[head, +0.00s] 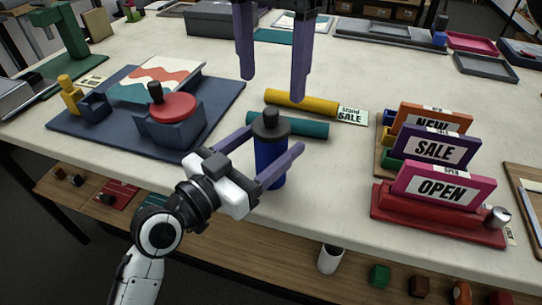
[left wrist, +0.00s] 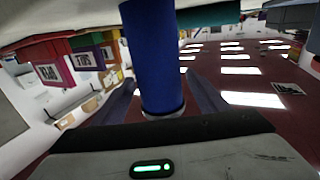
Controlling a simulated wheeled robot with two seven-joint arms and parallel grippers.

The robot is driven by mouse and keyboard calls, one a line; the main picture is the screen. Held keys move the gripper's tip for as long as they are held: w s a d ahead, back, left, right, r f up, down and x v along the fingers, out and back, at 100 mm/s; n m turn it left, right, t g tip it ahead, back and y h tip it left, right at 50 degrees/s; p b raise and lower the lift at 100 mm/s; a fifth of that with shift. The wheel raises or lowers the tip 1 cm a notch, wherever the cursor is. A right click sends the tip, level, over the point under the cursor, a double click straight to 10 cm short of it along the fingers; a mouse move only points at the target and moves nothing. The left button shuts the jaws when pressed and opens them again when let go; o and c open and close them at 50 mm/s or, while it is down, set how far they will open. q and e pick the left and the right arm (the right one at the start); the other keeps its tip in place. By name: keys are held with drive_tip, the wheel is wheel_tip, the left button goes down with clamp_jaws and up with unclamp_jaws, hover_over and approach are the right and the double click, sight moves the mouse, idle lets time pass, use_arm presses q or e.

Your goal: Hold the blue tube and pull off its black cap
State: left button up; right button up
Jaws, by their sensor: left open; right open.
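The blue tube (head: 270,160) stands upright on the table near its front edge, with a black cap (head: 270,124) on top. My left gripper (head: 273,152) is open, its two purple fingers on either side of the tube, seemingly not pressed on it. The left wrist view shows the blue tube (left wrist: 153,55) between the two fingers (left wrist: 155,95). My right gripper (head: 272,88) is open and empty, its two purple fingers pointing down above and behind the cap. The right wrist is out of the picture.
A yellow tube (head: 301,102) and a teal tube (head: 300,128) lie just behind the blue tube. A blue board (head: 75,128) with a red-topped block is at left. Standing signs (head: 440,150) are at right.

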sight(271, 110)
use_arm(q)
drive_tip(key=shift+w+d, duration=0.1)
drive_tip(key=c, duration=1.6)
use_arm(e)
drive_tip(key=shift+o, duration=0.7)
drive_tip(key=n, duration=0.2)
drive_tip(key=r+n, duration=0.1)
drive_tip(key=n, duration=0.1)
drive_tip(key=s+r+n, duration=0.1)
drive_tip(key=n, duration=0.1)
drive_tip(key=shift+d+n+t, duration=0.2)
drive_tip(key=shift+n+t, duration=0.1)
drive_tip(key=shift+t, duration=0.1)
drive_tip(key=f+n, duration=0.2)
drive_tip(key=f, duration=0.1)
drive_tip(key=f+n, duration=0.2)
drive_tip(key=f, duration=0.1)
drive_tip(key=w+f+n, duration=0.1)
drive_tip(key=f+n, duration=0.1)
drive_tip(key=f, duration=0.1)
drive_tip(key=shift+a+f+n+t+y, duration=0.2)
drive_tip(key=shift+f+n+t+y, duration=0.1)
drive_tip(key=shift+n+t+y, duration=0.1)
